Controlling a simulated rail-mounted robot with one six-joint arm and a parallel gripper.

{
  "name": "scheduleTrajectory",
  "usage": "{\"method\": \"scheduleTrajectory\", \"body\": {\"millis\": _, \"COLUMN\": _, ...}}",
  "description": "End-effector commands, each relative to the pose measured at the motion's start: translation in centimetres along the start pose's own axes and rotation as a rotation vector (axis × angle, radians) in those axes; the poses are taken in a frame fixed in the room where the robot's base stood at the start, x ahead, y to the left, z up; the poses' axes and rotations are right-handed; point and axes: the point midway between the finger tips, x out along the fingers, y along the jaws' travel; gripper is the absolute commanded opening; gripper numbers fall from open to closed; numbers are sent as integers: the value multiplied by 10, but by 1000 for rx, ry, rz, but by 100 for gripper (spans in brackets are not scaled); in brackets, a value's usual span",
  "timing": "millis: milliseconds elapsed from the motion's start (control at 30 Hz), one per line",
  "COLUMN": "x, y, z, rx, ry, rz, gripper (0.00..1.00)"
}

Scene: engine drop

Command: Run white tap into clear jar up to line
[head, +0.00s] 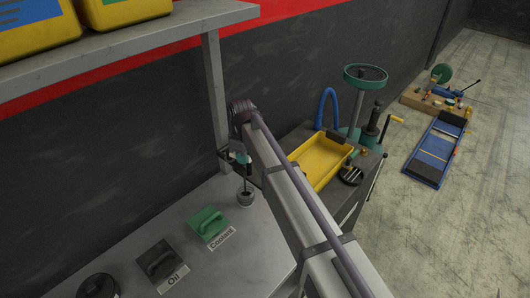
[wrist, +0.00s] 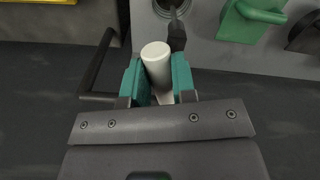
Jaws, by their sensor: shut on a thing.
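My gripper (wrist: 158,80) has its teal fingers shut on a white, round-ended cylinder (wrist: 156,55) in the wrist view. Whether this is the white tap or its handle, I cannot tell. In the head view my gripper (head: 238,158) is above the back right part of the grey bench. Below it a dark stem drops to a small round grey fitting or cup (head: 246,199). The wrist view shows a round ring with a dark opening (wrist: 171,7) beyond the cylinder. I cannot make out a clear jar or a fill line in either view.
A green Coolant lid (head: 208,223) and a dark Oil lid (head: 161,262) sit on the grey bench (head: 110,240). A shelf post (head: 213,90) stands close to my gripper. A yellow tray (head: 322,160) lies on a cart to the right. A dark bar (wrist: 97,62) shows left of my fingers.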

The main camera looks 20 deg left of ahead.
Motion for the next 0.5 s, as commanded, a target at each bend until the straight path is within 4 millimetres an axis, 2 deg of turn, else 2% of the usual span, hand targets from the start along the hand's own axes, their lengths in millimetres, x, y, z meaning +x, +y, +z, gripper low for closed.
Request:
{"method": "scheduleTrajectory", "body": {"millis": 200, "x": 0, "y": 2, "z": 2, "rx": 4, "ry": -2, "rz": 2, "gripper": 0}}
{"method": "scheduleTrajectory", "body": {"millis": 233, "x": 0, "y": 2, "z": 2, "rx": 5, "ry": -2, "rz": 2, "gripper": 28}}
{"method": "scheduleTrajectory", "body": {"millis": 500, "x": 0, "y": 2, "z": 2, "rx": 6, "ry": -2, "rz": 2, "gripper": 51}}
